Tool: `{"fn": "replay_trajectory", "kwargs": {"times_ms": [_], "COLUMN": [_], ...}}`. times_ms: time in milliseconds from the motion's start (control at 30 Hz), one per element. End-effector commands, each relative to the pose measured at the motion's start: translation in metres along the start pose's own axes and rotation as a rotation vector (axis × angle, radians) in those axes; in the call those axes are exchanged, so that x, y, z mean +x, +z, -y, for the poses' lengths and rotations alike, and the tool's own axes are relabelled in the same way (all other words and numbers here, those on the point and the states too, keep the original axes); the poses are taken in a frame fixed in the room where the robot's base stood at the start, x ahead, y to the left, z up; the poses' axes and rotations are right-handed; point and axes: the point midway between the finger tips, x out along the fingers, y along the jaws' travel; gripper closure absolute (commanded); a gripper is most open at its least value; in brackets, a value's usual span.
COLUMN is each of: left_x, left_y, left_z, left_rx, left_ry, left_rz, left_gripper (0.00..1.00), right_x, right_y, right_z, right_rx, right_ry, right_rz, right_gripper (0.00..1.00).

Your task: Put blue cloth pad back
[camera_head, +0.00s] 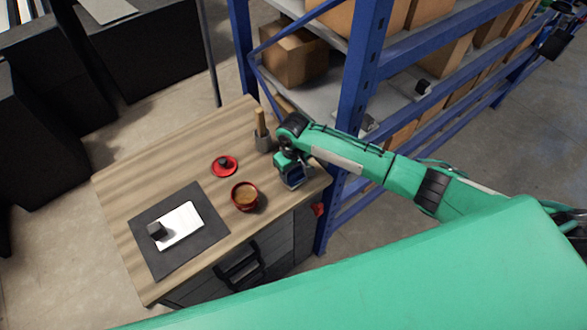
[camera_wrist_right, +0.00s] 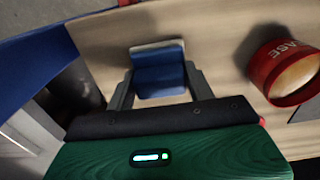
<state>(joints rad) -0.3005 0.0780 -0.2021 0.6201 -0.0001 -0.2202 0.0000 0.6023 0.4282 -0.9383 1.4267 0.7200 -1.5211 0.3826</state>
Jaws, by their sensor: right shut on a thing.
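The blue cloth pad (camera_wrist_right: 160,80) is between the two fingers of my right gripper (camera_wrist_right: 162,88) in the right wrist view. It is blue with a pale edge at its far side, and the fingers are shut on it. In the head view my right gripper (camera_head: 294,178) is over the right end of the wooden desk (camera_head: 140,178), and the arm hides most of the pad there. I cannot tell whether the pad touches the desk top. My left gripper is not in view.
A red cup (camera_head: 244,194) stands just left of my right gripper. Behind it are a red saucer (camera_head: 224,165) with a dark item and a grey holder (camera_head: 263,142). A dark mat (camera_head: 150,252) bears a white item. The blue shelf rack (camera_head: 349,115) stands close to the right.

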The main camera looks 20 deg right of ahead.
Motion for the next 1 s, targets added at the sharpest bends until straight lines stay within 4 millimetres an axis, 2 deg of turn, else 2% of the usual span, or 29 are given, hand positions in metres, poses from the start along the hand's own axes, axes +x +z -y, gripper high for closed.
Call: {"fn": "replay_trajectory", "kwargs": {"times_ms": [333, 367, 467, 767, 867, 1000], "left_x": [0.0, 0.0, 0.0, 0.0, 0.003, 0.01], "left_y": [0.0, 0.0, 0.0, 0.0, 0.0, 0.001], "left_z": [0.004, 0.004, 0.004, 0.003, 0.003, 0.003], "left_rx": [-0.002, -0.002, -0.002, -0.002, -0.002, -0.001], "left_ry": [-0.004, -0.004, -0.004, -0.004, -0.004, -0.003], "left_rz": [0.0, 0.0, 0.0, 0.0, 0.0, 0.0], "left_gripper": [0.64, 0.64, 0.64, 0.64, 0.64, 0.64], "right_x": [0.004, 0.004, 0.004, 0.002, -0.004, -0.025], "right_y": [0.0, 0.0, 0.0, 0.0, -0.001, -0.001], "right_z": [0.0, 0.0, 0.0, 0.0, 0.0, 0.0], "right_rx": [0.0, 0.0, 0.0, 0.0, -0.001, -0.001], "right_ry": [0.0, 0.0, 0.0, 0.0, -0.001, -0.001], "right_rz": [0.001, 0.001, 0.0, 0.0, -0.003, -0.004], "right_gripper": [0.68, 0.44, 0.25, 0.24, 0.24, 0.24]}}
